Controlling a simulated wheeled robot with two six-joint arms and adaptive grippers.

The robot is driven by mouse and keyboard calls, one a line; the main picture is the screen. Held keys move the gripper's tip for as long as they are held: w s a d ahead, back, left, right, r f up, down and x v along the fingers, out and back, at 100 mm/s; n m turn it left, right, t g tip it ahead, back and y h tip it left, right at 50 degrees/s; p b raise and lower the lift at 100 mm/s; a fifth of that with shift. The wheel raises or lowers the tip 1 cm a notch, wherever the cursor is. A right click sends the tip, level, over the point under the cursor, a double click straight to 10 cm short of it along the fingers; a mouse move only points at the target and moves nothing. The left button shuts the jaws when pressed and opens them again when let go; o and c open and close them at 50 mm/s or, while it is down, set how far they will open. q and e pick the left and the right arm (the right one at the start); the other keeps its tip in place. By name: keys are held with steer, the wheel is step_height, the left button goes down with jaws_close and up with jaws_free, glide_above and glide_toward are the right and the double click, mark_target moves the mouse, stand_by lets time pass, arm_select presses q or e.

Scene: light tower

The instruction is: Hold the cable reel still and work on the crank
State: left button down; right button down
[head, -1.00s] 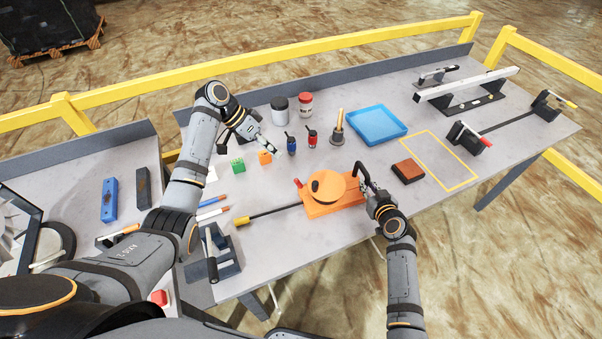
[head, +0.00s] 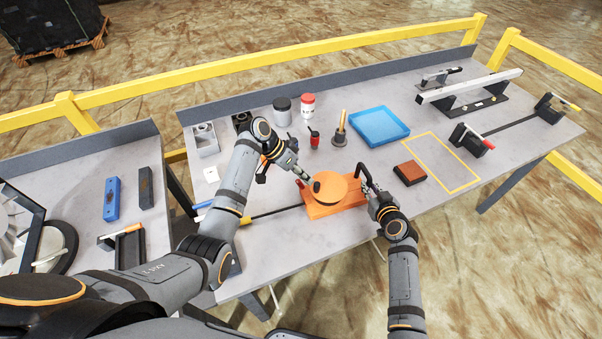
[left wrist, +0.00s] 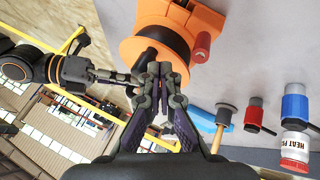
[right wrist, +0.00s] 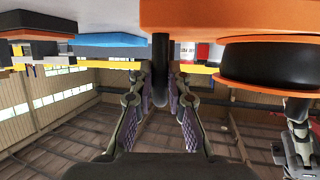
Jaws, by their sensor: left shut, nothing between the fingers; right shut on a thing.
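The cable reel is an orange disc (head: 338,186) on an orange base (head: 322,210) near the table's front edge. In the left wrist view the orange reel rim (left wrist: 132,48) curves around a dark core, and the red crank handle (left wrist: 202,46) stands beside it. My left gripper (head: 309,180) is shut and empty at the reel's left side; in the left wrist view its fingertips (left wrist: 160,70) are left of the red handle, apart from it. My right gripper (head: 374,200) is shut on the black upright handle (head: 362,176) at the base's right end; the black post (right wrist: 160,72) shows between its fingers.
A yellow outlined area (head: 446,170) at the right is clear.

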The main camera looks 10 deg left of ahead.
arm_select(q)
steer(key=shift+s+d+n+t, duration=0.25)
steer(key=shift+s+n+t, duration=0.15)
steer(key=shift+s+n, duration=0.3)
stand_by(0.5)
steer(key=shift+s+d, duration=0.7)
steer(key=shift+s, duration=0.2)
steer(key=shift+s+d+n+t+y, duration=0.3)
steer(key=shift+s+d+n+t, duration=0.25)
steer(key=shift+d+n, duration=0.2)
steer(key=shift+s+d, duration=0.2)
steer(key=shift+d, duration=0.3)
steer(key=shift+s+d, duration=0.2)
steer(key=shift+d, duration=0.45)
steer(key=v, duration=1.2)
